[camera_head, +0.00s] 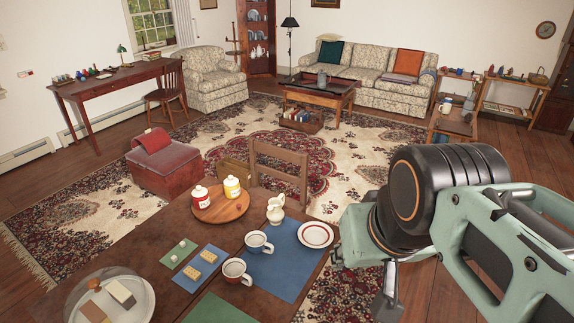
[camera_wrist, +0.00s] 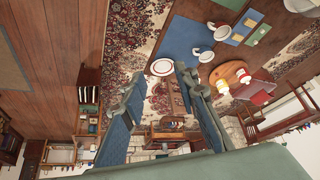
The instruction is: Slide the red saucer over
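The red saucer (camera_head: 315,234) is white with a red ring near its rim. It lies flat and empty on the blue mat (camera_head: 282,262), at the mat's upper right corner near the table edge. It also shows in the wrist view (camera_wrist: 162,67), just beyond my fingertips. My gripper (camera_wrist: 159,80) is open and empty, its two fingers spread apart and pointing towards the saucer. It appears apart from the saucer; the exact gap is hard to tell. In the head view my arm is at the right, and the fingers are not clearly seen.
A wooden round board (camera_head: 221,208) holds two jars. A wooden chair (camera_head: 279,168) stands behind the table (camera_head: 175,235). The mat's front part is clear.

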